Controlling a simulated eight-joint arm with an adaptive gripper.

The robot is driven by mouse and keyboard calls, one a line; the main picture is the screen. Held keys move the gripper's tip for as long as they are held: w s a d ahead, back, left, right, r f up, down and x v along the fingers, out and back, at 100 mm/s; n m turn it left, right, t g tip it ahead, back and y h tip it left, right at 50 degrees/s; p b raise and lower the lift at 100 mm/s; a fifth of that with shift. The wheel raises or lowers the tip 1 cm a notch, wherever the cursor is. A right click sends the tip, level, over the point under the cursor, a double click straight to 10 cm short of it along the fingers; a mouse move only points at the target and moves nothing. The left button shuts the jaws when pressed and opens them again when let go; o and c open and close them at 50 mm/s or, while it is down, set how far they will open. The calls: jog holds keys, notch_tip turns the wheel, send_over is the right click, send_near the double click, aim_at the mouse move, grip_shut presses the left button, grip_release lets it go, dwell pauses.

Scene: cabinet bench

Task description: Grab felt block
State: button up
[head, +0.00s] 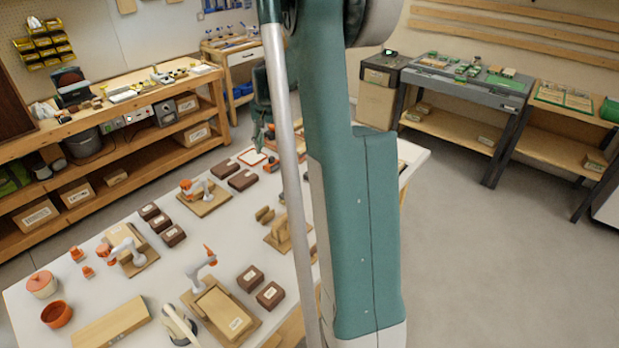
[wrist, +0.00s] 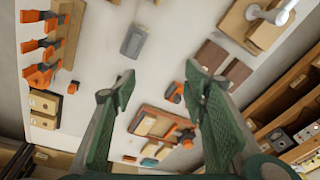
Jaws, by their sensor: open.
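A small grey block (wrist: 134,40), which looks like the felt block, lies on the white tabletop in the upper middle of the wrist view. I cannot pick it out in the head view, where my arm hides part of the table. My gripper (wrist: 160,84) is open, its two green fingers spread wide with nothing between them. It hangs above the table, and the grey block appears beyond the fingertips, nearer the left one.
Dark brown blocks (wrist: 207,57) and an orange-handled tool (wrist: 175,92) lie near the grey block. A brown tray (wrist: 143,122) holds smaller pieces. Orange clamps (wrist: 40,72) line the left side. White tabletop (wrist: 103,60) is bare around the grey block.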

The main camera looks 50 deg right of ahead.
jog(key=s+d+f+m, duration=0.1)
jog(key=d+f, duration=0.4)
jog(key=d, duration=0.1)
jog(key=s+d+f+m+g, duration=0.1)
jog(key=d+f, duration=0.5)
jog(key=d, duration=0.1)
jog(key=d+f+m+y, duration=0.1)
jog(key=d+f+m, duration=0.1)
jog(key=d+f, duration=0.3)
jog(key=shift+s+d+f, duration=0.1)
jog(key=shift+s+d, duration=0.1)
jog(key=shift+d, duration=0.35)
jog(key=shift+s+d+f, duration=0.1)
jog(key=shift+s+d, duration=0.1)
jog(key=shift+d, duration=0.35)
jog(key=shift+f, duration=1.25)
jog(key=shift+f, duration=0.1)
jog(key=shift+w+f+b, duration=0.1)
jog(key=shift+f+b, duration=0.5)
jog(key=shift+f, duration=1.9)
jog(key=shift+c, duration=0.5)
